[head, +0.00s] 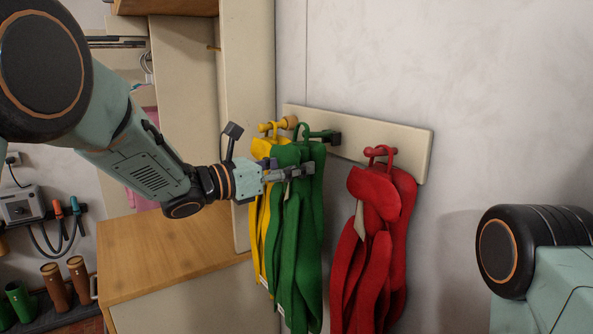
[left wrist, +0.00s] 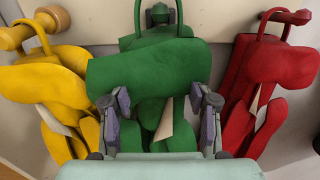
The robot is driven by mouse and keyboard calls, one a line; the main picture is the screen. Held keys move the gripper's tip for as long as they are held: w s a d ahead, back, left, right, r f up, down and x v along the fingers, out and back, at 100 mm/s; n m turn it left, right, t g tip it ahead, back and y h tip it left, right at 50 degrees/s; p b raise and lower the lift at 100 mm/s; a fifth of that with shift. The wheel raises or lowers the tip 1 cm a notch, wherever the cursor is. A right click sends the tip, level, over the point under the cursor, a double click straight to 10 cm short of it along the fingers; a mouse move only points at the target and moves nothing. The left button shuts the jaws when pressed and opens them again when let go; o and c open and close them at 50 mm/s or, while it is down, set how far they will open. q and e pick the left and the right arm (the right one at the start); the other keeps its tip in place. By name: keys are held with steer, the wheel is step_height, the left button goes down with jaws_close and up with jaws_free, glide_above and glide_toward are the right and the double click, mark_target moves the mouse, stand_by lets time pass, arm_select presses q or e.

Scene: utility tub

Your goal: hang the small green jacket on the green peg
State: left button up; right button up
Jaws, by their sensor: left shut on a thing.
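The small green jacket (head: 296,235) hangs upright between the yellow and red ones, in front of the pale peg board. My left gripper (head: 306,171) is shut on its upper part; in the left wrist view my fingers (left wrist: 160,108) sit on both sides of the green cloth (left wrist: 135,75). The jacket's loop (head: 302,128) is at the outer end of the green peg (head: 322,136). In the left wrist view the green peg (left wrist: 160,15) shows inside the loop; I cannot tell if the loop is around it. My right gripper is not in view.
A yellow jacket (head: 262,215) hangs on a yellow peg (head: 290,122) close at the left. A red jacket (head: 375,240) hangs on a red peg (head: 380,152) at the right. A wooden-topped cabinet (head: 160,255) stands below left.

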arm_select(q)
steer(key=shift+w+d, duration=0.2)
steer(key=shift+d, duration=0.15)
steer(key=shift+w+d+p, duration=0.35)
steer(key=shift+d, duration=0.25)
steer(key=shift+w+f+p, duration=0.15)
steer(key=shift+w+p, duration=0.15)
steer(key=shift+w+d+f, duration=0.15)
steer(key=shift+d+f, duration=0.05)
steer(key=shift+d, duration=0.25)
steer(key=shift+w+d+f, duration=0.1)
steer(key=shift+d+f, duration=0.2)
steer(key=shift+d, duration=0.05)
steer(key=shift+b, duration=0.4)
steer(key=shift+w+a, duration=0.1)
steer(key=shift+a, duration=0.1)
steer(key=shift+d, duration=0.2)
